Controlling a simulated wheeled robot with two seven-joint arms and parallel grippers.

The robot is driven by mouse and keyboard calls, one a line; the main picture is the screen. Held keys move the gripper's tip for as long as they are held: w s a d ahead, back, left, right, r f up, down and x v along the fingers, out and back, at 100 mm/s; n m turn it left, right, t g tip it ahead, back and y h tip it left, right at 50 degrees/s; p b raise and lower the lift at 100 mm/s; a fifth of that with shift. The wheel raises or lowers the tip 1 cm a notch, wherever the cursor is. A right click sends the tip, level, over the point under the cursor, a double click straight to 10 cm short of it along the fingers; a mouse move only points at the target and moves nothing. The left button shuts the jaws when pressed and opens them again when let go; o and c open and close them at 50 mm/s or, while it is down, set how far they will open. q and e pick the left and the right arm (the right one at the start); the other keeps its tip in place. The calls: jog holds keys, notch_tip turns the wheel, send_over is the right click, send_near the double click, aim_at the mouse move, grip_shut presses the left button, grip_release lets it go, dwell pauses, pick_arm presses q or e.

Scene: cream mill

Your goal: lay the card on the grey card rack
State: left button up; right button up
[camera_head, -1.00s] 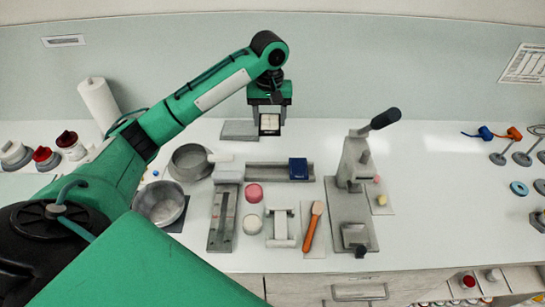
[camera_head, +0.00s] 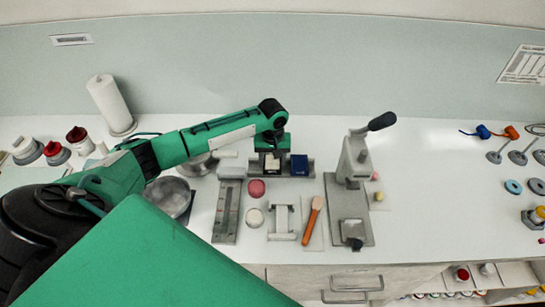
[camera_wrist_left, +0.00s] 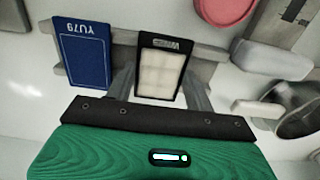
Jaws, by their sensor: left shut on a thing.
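My left gripper (camera_head: 271,146) is shut on a black-framed card with a pale, gridded face (camera_head: 271,162). In the left wrist view the card (camera_wrist_left: 160,72) sits between the fingers of the left gripper (camera_wrist_left: 157,88). The grey card rack (camera_head: 312,170) is a long low bar at the middle of the counter. A blue card marked YU79 (camera_wrist_left: 83,52) stands on it, and shows in the head view (camera_head: 299,164) just right of the held card. The held card is at the rack, left of the blue one; I cannot tell whether it touches. My right gripper is out of view.
A grey lever press (camera_head: 350,190) stands right of the rack. A pink disc (camera_head: 257,188), a long grey fixture (camera_head: 228,212) and an orange-handled tool (camera_head: 313,218) lie in front. Metal bowls (camera_head: 170,196) are at the left.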

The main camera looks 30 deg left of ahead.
aim_at(273, 163)
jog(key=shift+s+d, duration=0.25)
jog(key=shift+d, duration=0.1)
pick_arm(q)
jog(key=shift+f, duration=0.1)
jog(key=o, duration=0.9)
jog(key=shift+f, duration=0.1)
jog(key=shift+o, duration=0.2)
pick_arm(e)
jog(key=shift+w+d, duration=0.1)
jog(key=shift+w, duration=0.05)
pick_arm(q)
jog(key=shift+r, duration=0.45)
notch_tip(273, 163, up, 12)
jog(key=b, duration=0.3)
jog(key=shift+f+b, duration=0.25)
jog(key=shift+b, duration=0.1)
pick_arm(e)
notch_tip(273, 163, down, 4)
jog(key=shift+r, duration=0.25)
